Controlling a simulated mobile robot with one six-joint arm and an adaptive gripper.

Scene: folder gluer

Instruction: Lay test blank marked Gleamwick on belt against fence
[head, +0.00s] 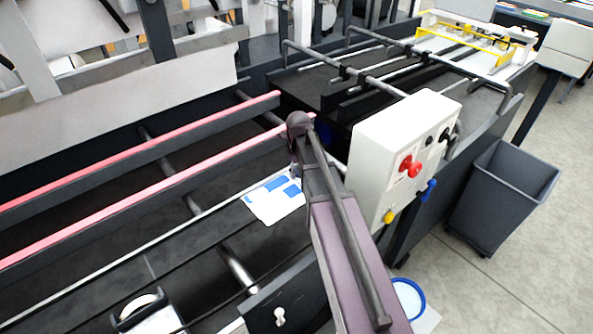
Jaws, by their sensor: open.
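A white blank with blue printed patches (275,207) lies flat on the dark belt (190,245), in the middle of the head view. Its name is too small to read. Its far edge lies along a thin pale metal rail, which looks like the fence (150,235); I cannot tell whether they touch. My gripper (295,172) is at the blank's far right corner, mostly hidden by my own arm. What shows of it looks open. I cannot tell whether it touches the blank. The arm also hides the blank's right side.
Two red-topped rails (150,185) run beyond the fence. A white control box (402,155) with a red button stands close right of my arm. A grey bin (503,197) stands on the floor at right. A blue-rimmed round object (410,297) shows below my arm.

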